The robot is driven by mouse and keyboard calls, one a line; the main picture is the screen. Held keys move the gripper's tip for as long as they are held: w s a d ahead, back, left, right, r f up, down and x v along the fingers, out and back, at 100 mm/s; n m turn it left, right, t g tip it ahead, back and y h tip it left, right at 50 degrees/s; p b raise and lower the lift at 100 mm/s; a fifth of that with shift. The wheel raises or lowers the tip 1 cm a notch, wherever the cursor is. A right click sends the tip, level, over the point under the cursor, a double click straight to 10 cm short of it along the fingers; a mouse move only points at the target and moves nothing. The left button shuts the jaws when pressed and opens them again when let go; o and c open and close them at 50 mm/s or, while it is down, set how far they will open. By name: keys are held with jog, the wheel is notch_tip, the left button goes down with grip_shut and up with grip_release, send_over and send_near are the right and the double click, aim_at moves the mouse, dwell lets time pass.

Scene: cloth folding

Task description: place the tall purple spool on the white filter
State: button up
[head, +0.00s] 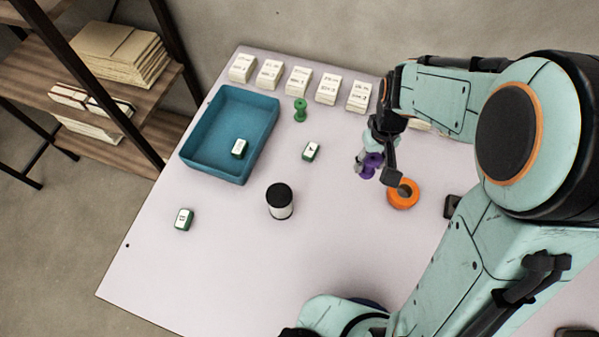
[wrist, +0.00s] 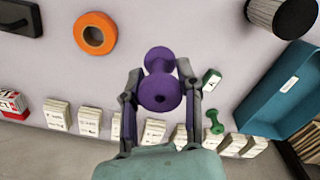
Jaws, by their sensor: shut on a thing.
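The purple spool (head: 371,167) is between the fingers of my gripper (head: 375,172), left of and slightly behind the orange ring. In the wrist view the purple spool (wrist: 160,93) shows its round end toward the camera, with my gripper (wrist: 158,75) shut on it from both sides. Whether it is clear of the table is hard to tell. The white filter (head: 280,205), a short upright cylinder with a black top, stands mid-table, left of and nearer than my gripper. It also shows at the wrist view's upper right corner (wrist: 268,12), partly cut off.
An orange ring (head: 403,194) lies just right of the spool. A blue tray (head: 190,150) holding a small green-white block is at the left. A green spool (head: 300,110), loose green-white blocks (head: 311,151) and a back row of white card stacks (head: 299,80) stand around. Table between spool and filter is clear.

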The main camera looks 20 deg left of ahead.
jog(key=s+a+r, duration=0.3)
jog(key=s+r, duration=0.2)
jog(key=s, duration=0.4)
jog(key=s+a+r, duration=0.2)
jog(key=s+r, duration=0.2)
jog(key=s, duration=0.5)
jog(key=n, duration=0.1)
send_over(279, 194)
jog(key=f, duration=0.9)
jog(key=shift+s+d, duration=0.25)
jog(key=shift+s, duration=0.1)
jog(key=shift+w+a+f, duration=0.15)
jog(key=shift+f, duration=0.05)
jog(key=shift+w+a+f, duration=0.1)
jog(key=shift+w+f, duration=0.05)
jog(key=shift+f, duration=1.55)
